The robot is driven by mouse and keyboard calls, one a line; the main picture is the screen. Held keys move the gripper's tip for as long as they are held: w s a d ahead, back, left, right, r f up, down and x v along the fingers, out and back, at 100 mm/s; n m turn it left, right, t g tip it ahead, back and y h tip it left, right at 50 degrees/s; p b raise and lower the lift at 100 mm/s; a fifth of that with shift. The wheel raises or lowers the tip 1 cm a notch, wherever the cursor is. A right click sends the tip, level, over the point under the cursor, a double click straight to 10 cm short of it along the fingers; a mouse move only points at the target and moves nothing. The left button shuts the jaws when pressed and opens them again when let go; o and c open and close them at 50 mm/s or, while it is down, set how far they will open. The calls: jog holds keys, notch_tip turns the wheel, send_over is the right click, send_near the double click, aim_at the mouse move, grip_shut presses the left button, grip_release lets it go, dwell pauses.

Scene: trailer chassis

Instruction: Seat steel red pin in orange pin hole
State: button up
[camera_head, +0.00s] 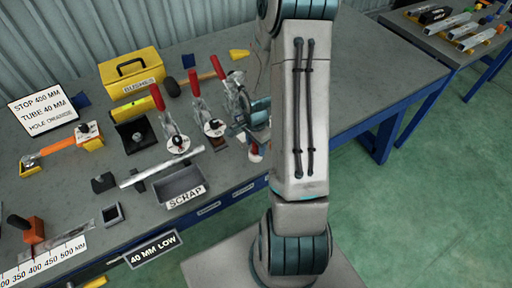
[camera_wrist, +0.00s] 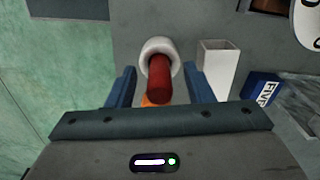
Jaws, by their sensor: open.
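In the wrist view a red pin (camera_wrist: 160,85) with a pale round collar (camera_wrist: 159,47) stands between the two blue fingers of my gripper (camera_wrist: 160,88). The fingers are spread, with a gap on each side of the pin. A small orange patch (camera_wrist: 148,101) shows beside the pin; I cannot tell what it belongs to. In the head view my gripper (camera_head: 246,120) is low over the bench near its front edge, partly hidden by my arm.
Red-handled toggle clamps (camera_head: 172,130) stand left of my gripper.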

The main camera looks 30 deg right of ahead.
grip_shut()
jog(key=shift+r, duration=0.15)
